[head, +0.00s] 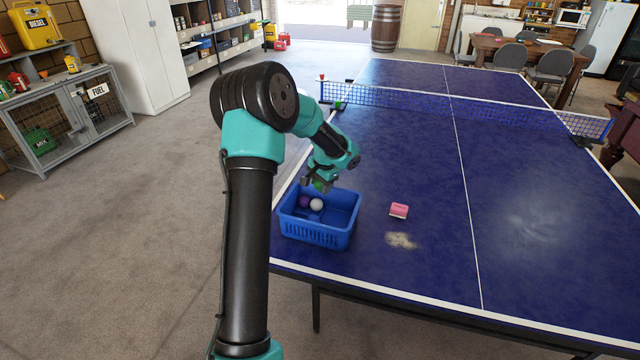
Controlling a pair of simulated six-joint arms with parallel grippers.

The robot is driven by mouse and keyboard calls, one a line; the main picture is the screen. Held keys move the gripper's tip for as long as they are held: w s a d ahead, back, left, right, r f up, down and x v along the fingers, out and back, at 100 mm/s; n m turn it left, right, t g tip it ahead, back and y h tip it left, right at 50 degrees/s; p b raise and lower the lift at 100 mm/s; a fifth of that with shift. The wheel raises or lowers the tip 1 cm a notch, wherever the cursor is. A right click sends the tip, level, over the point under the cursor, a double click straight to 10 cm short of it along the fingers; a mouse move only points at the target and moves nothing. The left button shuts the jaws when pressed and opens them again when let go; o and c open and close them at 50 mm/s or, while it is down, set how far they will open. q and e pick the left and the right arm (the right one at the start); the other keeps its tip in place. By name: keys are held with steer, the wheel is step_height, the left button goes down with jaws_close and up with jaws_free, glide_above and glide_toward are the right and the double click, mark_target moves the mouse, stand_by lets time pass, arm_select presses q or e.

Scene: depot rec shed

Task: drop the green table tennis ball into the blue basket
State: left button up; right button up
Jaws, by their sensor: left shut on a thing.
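The blue basket (312,234) stands on the near left corner of the blue table. A purple ball (304,201) and a white ball (316,204) lie inside it, on its left side. My left gripper (319,184) points down over the basket's back part. It is shut on the green table tennis ball (322,187), which shows only in part between the fingers. The ball appears to be above the balls in the basket, near the rim's height; the exact height is hard to tell. My right gripper is not in view.
The net (450,107) crosses the table farther back. The table's right half is clear.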

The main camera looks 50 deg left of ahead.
arm_select(q)
steer(key=shift+f, duration=2.9)
steer(key=o, duration=1)
steer(key=shift+r, duration=0.1)
steer(key=d+r, duration=0.1)
steer(key=r, duration=0.4)
steer(key=d+r, duration=0.1)
steer(key=r, duration=0.5)
steer(key=d+r, duration=0.1)
steer(key=r, duration=0.5)
steer(key=shift+d, duration=0.15)
